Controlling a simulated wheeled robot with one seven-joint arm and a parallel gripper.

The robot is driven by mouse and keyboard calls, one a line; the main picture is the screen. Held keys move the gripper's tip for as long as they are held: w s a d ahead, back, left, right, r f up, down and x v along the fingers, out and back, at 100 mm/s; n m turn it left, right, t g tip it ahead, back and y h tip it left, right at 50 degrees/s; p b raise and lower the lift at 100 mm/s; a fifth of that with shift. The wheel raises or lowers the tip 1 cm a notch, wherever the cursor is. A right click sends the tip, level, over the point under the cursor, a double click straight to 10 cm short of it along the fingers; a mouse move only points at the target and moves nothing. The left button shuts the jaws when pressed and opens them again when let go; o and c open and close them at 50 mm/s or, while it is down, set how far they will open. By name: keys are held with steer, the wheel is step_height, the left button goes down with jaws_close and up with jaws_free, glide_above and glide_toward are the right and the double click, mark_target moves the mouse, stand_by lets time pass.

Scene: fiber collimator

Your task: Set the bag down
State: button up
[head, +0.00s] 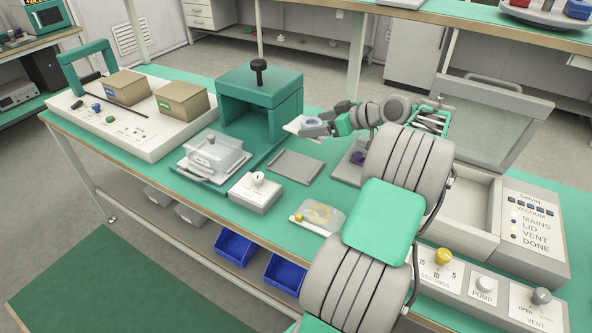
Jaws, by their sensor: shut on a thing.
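My gripper (322,128) reaches left from the end of my arm, near the picture's centre. It is shut on a pale, flat bag (294,125) with a bluish ring-like shape at the fingers. The bag appears held above the bench, just right of the green press frame (262,92); its exact height cannot be told. Part of it is hidden by the gripper. Another clear bag (322,214) with yellowish contents and a yellow knob-like piece lies nearer the bench's front edge.
A flat grey plate (296,166) lies empty below the held bag. A white box with a knob (255,193) and a clear lidded container (213,156) stand left of it. The vacuum machine (535,225), lid raised, stands right, partly behind my arm. Cardboard boxes (184,99) stand far left.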

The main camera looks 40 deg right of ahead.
steer(key=s, duration=0.1)
steer(key=r, duration=0.1)
steer(key=s+b, duration=0.1)
steer(key=shift+s+d+r+h, duration=0.25)
steer(key=shift+s+r+h, duration=0.05)
steer(key=shift+r, duration=0.05)
steer(key=s+a+f+n+y+b, duration=0.15)
steer(key=s+a, duration=0.45)
steer(key=a, duration=0.6)
glide_above(304, 168)
steer(key=shift+m, duration=0.25)
steer(key=f, duration=0.9)
steer(key=shift+s+a+f, duration=0.1)
steer(key=shift+a+f, duration=0.15)
steer(key=shift+a, duration=0.1)
steer(key=shift+w+d+f, duration=0.15)
steer(key=shift+w+f, duration=0.05)
steer(key=shift+f, duration=0.1)
steer(key=shift+w+d+f, duration=0.1)
steer(key=shift+f, duration=1.7)
steer(key=o, duration=1.2)
steer(key=shift+s+d+r, duration=0.1)
steer(key=shift+s+r, duration=0.1)
steer(key=shift+r, duration=0.1)
steer(key=v, duration=1.1)
steer(key=shift+s+d+r+p, duration=0.1)
steer(key=shift+s+r+p, duration=0.05)
steer(key=shift+p, duration=0.2)
